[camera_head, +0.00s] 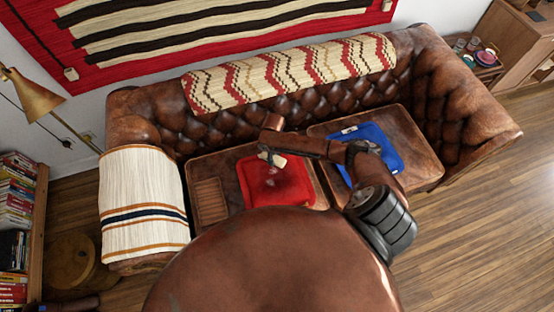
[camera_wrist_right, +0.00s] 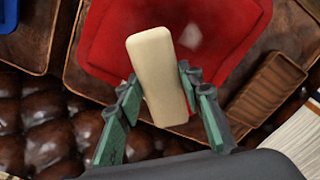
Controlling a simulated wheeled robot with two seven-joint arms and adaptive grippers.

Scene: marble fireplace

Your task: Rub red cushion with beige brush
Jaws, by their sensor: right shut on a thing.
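The red cushion (camera_head: 290,183) lies flat on the left seat of the brown leather sofa, with a pale patch on its top. It also fills the upper middle of the right wrist view (camera_wrist_right: 225,45). The beige brush (camera_wrist_right: 157,70) is a pale rounded block held between the green-padded fingers of my right gripper (camera_wrist_right: 158,95). In the head view, my right gripper (camera_head: 266,154) is over the cushion's far edge, with the brush (camera_head: 279,161) beside it. I cannot tell whether the brush touches the cushion. My left gripper is not seen.
A brown ribbed object (camera_head: 209,201) sits left of the cushion. A striped white blanket (camera_head: 143,195) covers the left armrest. The tufted backrest (camera_head: 330,98) rises behind.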

